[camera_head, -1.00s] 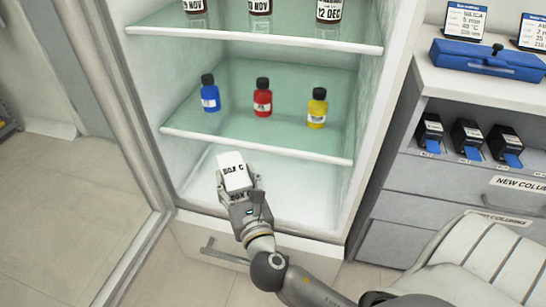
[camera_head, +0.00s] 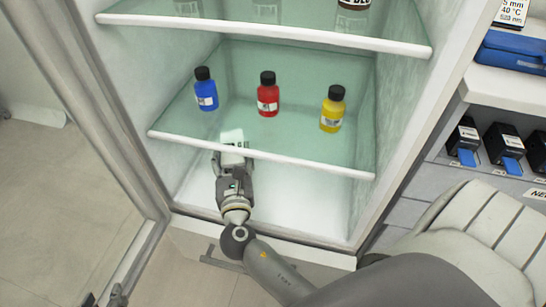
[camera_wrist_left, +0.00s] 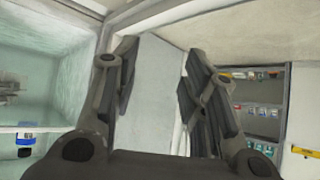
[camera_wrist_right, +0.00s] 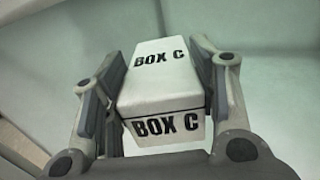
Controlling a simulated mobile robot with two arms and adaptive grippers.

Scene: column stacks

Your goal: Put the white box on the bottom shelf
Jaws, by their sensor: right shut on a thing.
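The white box, marked BOX C, sits between the fingers of my right gripper (camera_wrist_right: 165,85), which is shut on it; the box (camera_wrist_right: 165,95) fills the middle of the right wrist view. In the head view the right gripper (camera_head: 233,152) reaches into the fridge's lower compartment. The box (camera_head: 232,137) shows pale there, behind the middle shelf's front edge, and is partly hidden. The bottom shelf (camera_head: 295,204) is a bare white floor below. My left gripper (camera_wrist_left: 155,75) is open and empty in the left wrist view, away from the box.
The glass middle shelf (camera_head: 330,165) holds a blue bottle (camera_head: 206,95), a red bottle (camera_head: 268,100) and a yellow bottle (camera_head: 331,115). The fridge side walls bound the compartment. A pale seat (camera_head: 455,235) stands at the right. The bottom shelf is clear.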

